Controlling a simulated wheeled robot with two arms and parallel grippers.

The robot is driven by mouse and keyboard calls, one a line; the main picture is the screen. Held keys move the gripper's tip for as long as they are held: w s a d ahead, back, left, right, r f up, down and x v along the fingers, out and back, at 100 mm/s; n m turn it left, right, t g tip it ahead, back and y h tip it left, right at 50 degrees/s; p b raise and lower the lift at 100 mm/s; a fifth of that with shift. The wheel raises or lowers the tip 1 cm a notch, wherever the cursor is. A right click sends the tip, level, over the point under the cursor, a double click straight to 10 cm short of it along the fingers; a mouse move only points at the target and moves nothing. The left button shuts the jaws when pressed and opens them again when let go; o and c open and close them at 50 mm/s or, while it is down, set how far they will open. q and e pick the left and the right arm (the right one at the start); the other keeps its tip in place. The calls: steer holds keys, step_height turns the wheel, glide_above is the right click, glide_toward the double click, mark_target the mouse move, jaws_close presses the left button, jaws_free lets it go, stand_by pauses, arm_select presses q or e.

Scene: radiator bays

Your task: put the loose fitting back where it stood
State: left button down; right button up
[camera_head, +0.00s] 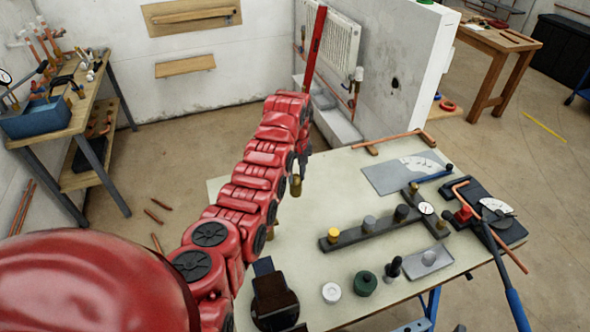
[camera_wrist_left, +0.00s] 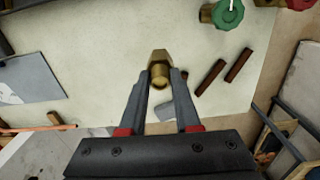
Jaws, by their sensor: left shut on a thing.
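A brass fitting (camera_wrist_left: 160,77) is between the fingertips of my left gripper (camera_wrist_left: 160,88), which is shut on it, in the left wrist view. In the head view a brass piece, likely the same fitting (camera_head: 296,186), shows just below the end of my red left arm, over the far left part of the pale worktable (camera_head: 300,220). My arm hides most of the gripper there. I cannot tell how far the fitting is above the tabletop. The place where it stood cannot be made out. My right gripper is not in view.
On the table, a dark branched rail (camera_head: 350,238) carries several knobs and a gauge (camera_head: 426,208). A grey plate (camera_head: 395,178) and copper pipe (camera_head: 388,139) lie beyond. A green-handled valve (camera_wrist_left: 228,14) and two brown bars (camera_wrist_left: 210,77) lie near the gripper.

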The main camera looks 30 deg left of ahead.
arm_select(q)
steer(key=shift+s+r, duration=0.1)
steer(key=shift+s, duration=0.05)
steer(key=shift+s+f, duration=0.1)
steer(key=shift+f, duration=1.75)
steer(key=shift+f+b, duration=2.15)
steer(key=shift+f, duration=1.5)
steer(key=c, duration=0.5)
jaws_free()
steer(key=shift+c, duration=0.2)
